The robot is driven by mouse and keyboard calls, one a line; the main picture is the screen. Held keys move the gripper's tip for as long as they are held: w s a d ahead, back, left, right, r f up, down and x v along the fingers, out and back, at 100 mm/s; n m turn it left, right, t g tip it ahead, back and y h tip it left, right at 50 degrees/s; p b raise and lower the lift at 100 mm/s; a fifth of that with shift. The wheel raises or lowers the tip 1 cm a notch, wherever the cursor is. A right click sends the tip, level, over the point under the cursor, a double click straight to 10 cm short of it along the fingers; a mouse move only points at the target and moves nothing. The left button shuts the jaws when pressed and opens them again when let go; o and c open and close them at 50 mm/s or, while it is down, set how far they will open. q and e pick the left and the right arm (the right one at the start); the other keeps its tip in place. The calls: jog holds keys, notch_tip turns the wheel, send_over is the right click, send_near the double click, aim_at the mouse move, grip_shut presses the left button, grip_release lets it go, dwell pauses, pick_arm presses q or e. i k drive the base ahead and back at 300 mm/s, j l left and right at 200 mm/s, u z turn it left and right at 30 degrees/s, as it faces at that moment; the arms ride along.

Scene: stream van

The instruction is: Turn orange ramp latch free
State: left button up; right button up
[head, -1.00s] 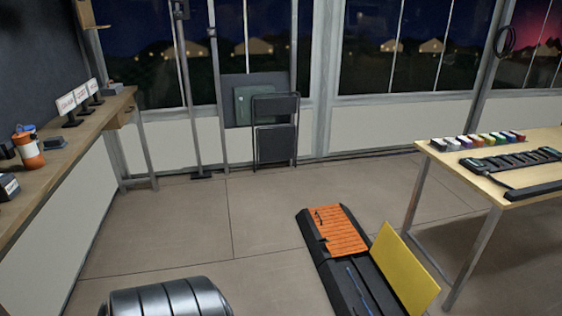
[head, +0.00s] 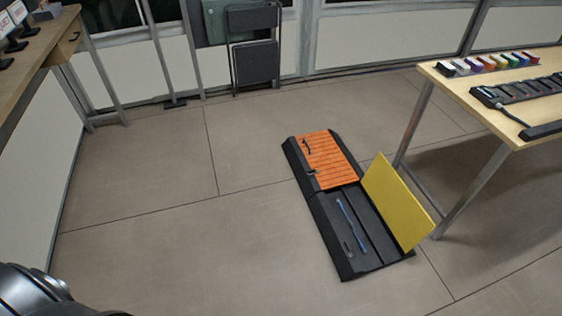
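An orange ramp panel (head: 328,160) with slats lies shut on the far part of a black ramp base (head: 344,272) on the floor. A small dark latch (head: 312,171) shows at the panel's near left edge; whether it is turned is too small to tell. A dark handle-like piece (head: 306,146) sits near the far left of the panel. A yellow panel (head: 397,203) stands tilted open on the right side of the near compartment. Neither gripper is in view; only a dark part of my own body shows at the bottom left.
The open near compartment holds a blue rod (head: 352,224) and a small dark tool (head: 348,243). A wooden table (head: 452,82) with colored blocks stands right of the ramp, one leg close to the yellow panel. The floor left of the ramp is clear. A folded chair (head: 254,62) leans at the back wall.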

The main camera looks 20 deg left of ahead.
aim_at(311, 171)
jog(key=i+j+u, duration=0.1)
jog(key=i, duration=0.35)
jog(key=i+j+u, duration=0.1)
jog(key=i+j, duration=0.2)
jog(key=i, duration=0.2)
